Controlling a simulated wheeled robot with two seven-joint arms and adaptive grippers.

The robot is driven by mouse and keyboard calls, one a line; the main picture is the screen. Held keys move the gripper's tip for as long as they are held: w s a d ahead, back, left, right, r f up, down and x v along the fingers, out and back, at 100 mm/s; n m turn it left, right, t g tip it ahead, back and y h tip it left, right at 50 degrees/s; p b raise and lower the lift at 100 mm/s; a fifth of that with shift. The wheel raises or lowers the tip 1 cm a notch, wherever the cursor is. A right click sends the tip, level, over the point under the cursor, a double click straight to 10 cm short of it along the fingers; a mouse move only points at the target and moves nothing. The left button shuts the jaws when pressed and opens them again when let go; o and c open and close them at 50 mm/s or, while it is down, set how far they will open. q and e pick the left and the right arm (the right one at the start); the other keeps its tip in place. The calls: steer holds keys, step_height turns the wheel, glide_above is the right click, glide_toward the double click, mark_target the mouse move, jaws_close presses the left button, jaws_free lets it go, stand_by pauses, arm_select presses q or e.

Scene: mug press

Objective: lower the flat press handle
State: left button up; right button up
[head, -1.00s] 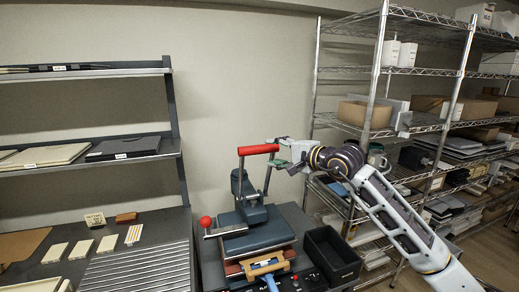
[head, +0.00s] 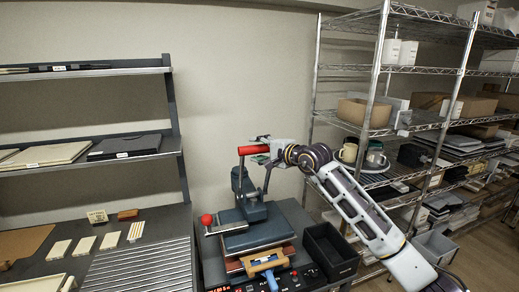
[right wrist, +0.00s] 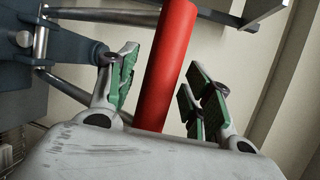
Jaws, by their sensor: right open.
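The flat press (head: 256,238) stands on the dark bench, with its red handle bar (head: 250,150) raised above it on metal arms. My right gripper (head: 263,152) is at the right part of the red handle. In the right wrist view, the red handle (right wrist: 168,65) runs between the green-padded fingers of my right gripper (right wrist: 160,85). The fingers are open, with a visible gap on each side of the bar. A blue-and-wood piece (head: 265,265) sits at the front of the press. My left gripper is not seen.
A red-knobbed lever (head: 207,220) sticks out at the press's left. A black open bin (head: 330,252) stands right of the press. A wire shelf with mugs (head: 349,153) stands behind my right arm. Several light tiles (head: 85,246) lie on the left bench.

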stand_by(0.3)
jaws_close()
steer(key=shift+f, duration=0.1)
stand_by(0.4)
